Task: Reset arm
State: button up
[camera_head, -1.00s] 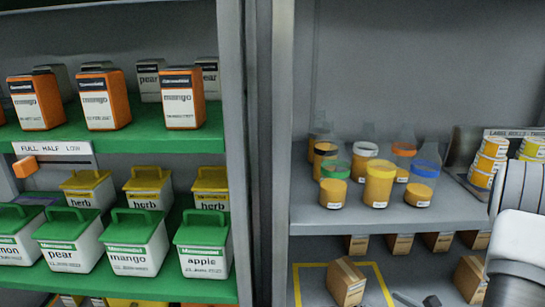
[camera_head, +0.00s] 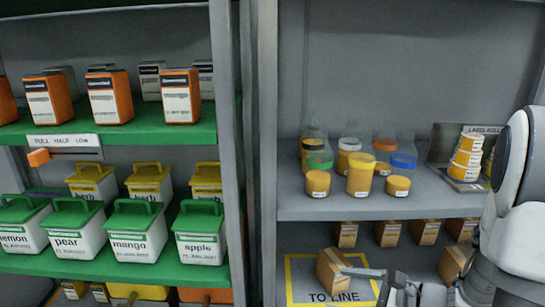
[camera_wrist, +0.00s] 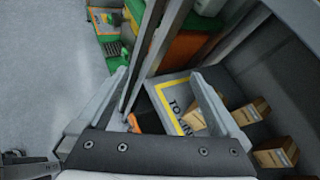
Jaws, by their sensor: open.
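My gripper (camera_head: 385,284) is at the bottom of the head view, in front of the lower right shelf. Its jaws are open and appear empty. One finger reaches toward the right side of a cardboard box (camera_head: 332,269); I cannot tell whether they touch. The box stands on the yellow-bordered "TO LINE" area (camera_head: 300,270). In the wrist view, the spread fingers of my gripper (camera_wrist: 160,78) frame shelf posts and part of the "TO LINE" area (camera_wrist: 168,100). The box (camera_wrist: 194,118) shows beside the right finger there.
Several more cardboard boxes (camera_head: 425,232) line the lower right shelf. Jars with orange contents (camera_head: 361,178) and label rolls (camera_head: 467,155) stand on the shelf above. A grey post (camera_head: 266,150) divides the two sides.

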jog(key=s+a+r+n+g+h, duration=0.3)
jog(key=s+r+n, duration=0.2)
jog(key=s+n, duration=0.3)
jog(key=s+a+r+n+g+h, duration=0.25)
jog(key=s+r+n+h, duration=0.2)
jog(key=s+n, duration=0.4)
jog(key=d+r+n+t+h+p, duration=0.1)
jog(key=d+r+n+p, duration=0.1)
jog(key=r+p, duration=0.6)
jog(key=d+r+n+t+h+p, duration=0.2)
jog(key=r+p, duration=0.7)
jog(key=r, duration=0.5)
jog(key=shift+w+r+n+p, duration=0.25)
jog(key=shift+w+n+p, duration=0.1)
jog(key=shift+n, duration=0.4)
jog(key=shift+d, duration=0.1)
